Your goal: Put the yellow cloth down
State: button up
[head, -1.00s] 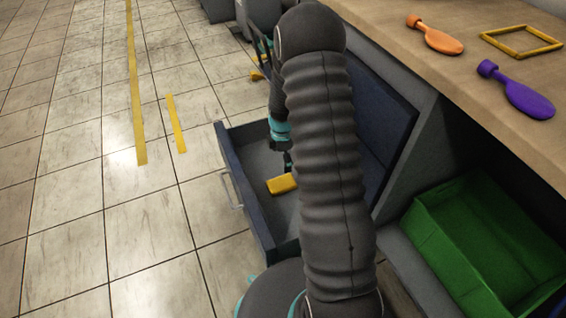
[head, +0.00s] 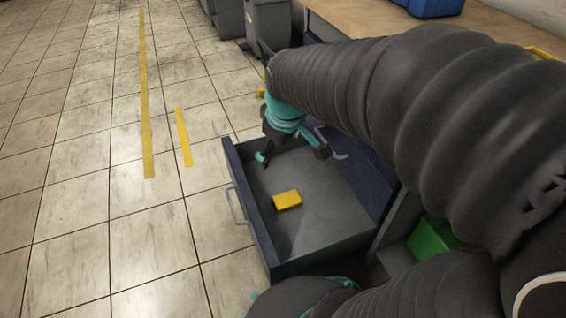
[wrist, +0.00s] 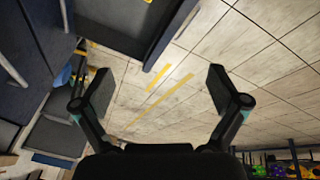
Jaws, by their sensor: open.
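The yellow cloth (head: 287,200) is a small folded-looking block. It lies on the floor of the open drawer (head: 243,200), near the drawer's front panel. My gripper (head: 292,157) is over the far end of the drawer, beyond the cloth and apart from it. In the wrist view my gripper (wrist: 158,90) has its two fingers spread wide with nothing between them. I do not make out the cloth in the wrist view.
The drawer handle (head: 236,206) faces the open tiled floor at left, marked with yellow strips (head: 146,100). A green bin (head: 432,238) is partly hidden by my arm. A wooden worktop (head: 360,22) with a blue box (head: 436,7) stands behind. Grey bins (head: 268,25) stand farther back.

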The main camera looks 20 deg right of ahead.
jog(key=s+a+r+m, duration=0.1)
jog(key=s+r+m, duration=0.1)
jog(key=s, duration=0.4)
jog(key=s+a+r+m+t, duration=0.1)
jog(key=s+m, duration=0.2)
jog(key=s, duration=0.3)
jog(key=shift+a+r+m+t, duration=0.25)
jog(key=shift+r+m+t, duration=0.05)
jog(key=shift+r, duration=0.1)
jog(key=shift+s, duration=0.1)
